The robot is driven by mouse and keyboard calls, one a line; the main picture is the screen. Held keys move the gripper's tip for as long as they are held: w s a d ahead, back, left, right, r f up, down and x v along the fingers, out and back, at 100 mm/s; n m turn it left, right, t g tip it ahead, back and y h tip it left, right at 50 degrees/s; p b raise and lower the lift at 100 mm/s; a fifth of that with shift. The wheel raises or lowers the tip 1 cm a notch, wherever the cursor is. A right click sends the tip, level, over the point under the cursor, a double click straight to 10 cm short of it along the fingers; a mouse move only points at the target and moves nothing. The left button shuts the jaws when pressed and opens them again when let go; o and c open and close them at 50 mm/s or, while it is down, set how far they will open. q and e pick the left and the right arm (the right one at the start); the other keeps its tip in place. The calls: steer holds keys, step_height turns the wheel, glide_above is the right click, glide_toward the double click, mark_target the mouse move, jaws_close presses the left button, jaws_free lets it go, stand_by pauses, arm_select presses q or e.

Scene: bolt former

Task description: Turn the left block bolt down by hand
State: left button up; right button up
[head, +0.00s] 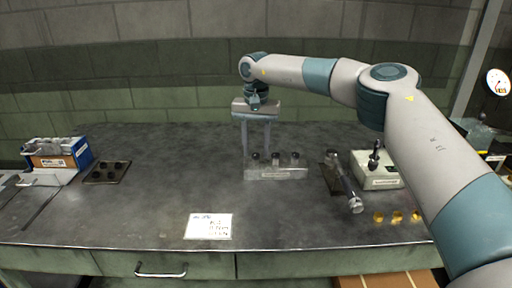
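A pale metal block (275,173) stands on the bench with three dark-headed bolts in a row on top. The left block bolt (255,157) is at its left end, beside a middle bolt (275,158) and a right bolt (295,157). My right gripper (256,154) points straight down over the left end of the block. Its two long fingers are apart, one on each side of the left bolt as seen here. I cannot tell whether they touch it. My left gripper is out of view.
A dark plate with a metal tool (351,192), a box with a black lever (374,160) and several brass pieces (397,217) lie right of the block. A card (209,226) lies in front. A blue box (58,154) and dark tray (107,172) stand left. The bench between is clear.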

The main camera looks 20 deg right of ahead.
steer(key=c, duration=0.9)
jaws_close()
